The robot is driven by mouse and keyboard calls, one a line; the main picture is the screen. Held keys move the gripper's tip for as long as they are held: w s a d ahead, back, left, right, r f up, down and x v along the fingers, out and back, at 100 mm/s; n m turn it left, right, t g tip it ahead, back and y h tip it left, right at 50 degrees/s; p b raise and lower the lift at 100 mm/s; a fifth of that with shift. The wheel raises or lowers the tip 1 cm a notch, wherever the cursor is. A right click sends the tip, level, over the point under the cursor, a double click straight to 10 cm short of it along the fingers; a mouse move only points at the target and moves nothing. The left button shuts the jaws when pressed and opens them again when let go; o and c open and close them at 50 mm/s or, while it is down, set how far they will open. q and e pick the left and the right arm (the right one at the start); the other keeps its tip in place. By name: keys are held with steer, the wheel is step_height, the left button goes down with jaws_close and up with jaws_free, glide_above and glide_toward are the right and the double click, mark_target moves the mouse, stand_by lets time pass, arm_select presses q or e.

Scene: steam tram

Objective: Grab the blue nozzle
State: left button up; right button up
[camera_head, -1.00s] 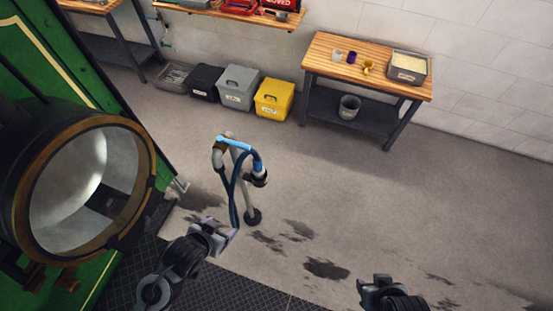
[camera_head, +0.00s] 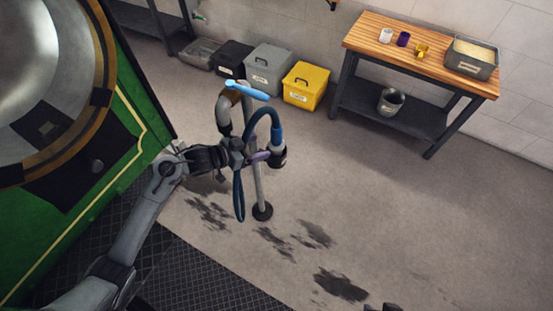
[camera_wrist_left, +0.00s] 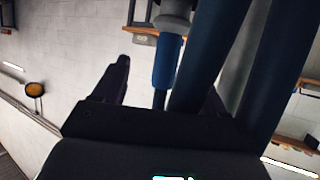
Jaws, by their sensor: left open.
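The blue nozzle (camera_head: 277,136) hangs at the right side of a grey standpipe (camera_head: 257,185), at the end of a looped dark blue hose (camera_head: 262,110). Its lower end is dark. My left gripper (camera_head: 254,150) is open at the standpipe and hose, just left of the nozzle. In the left wrist view, a blue cylinder that looks like the nozzle (camera_wrist_left: 167,62) shows beyond the jaws, right of one finger (camera_wrist_left: 112,82). Thick hose and pipe hide the other finger. I cannot tell whether anything touches. Only a sliver of my right gripper (camera_head: 380,307) shows at the bottom edge.
A light blue lever (camera_head: 247,90) tops the standpipe. A green engine with a round opening stands at left. Bins, including a yellow one (camera_head: 305,86), line the wall. A wooden workbench (camera_head: 400,55) stands back right. The floor to the right is clear, with dark stains.

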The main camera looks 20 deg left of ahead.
mark_target(272, 140)
arm_select(q)
steer(key=x, duration=0.2)
steer(key=b+x, duration=0.1)
steer(key=x, duration=0.1)
steer(key=a+b+x, duration=0.1)
steer(key=x, duration=0.1)
steer(key=shift+w, duration=0.4)
steer(key=shift+w+d+f, duration=0.2)
steer(key=shift+w+d, duration=0.1)
steer(key=shift+w, duration=0.15)
steer(key=b+x, duration=0.1)
steer(key=x, duration=0.3)
steer(key=shift+w+r+b, duration=0.2)
steer(key=shift+b, duration=0.1)
arm_select(e)
step_height(272, 140, down, 4)
steer(key=shift+f, duration=0.15)
arm_select(q)
steer(key=shift+c, duration=0.3)
steer(key=c, duration=1.2)
steer(key=shift+r, duration=0.1)
jaws_close()
arm_select(e)
steer(key=shift+d, duration=0.15)
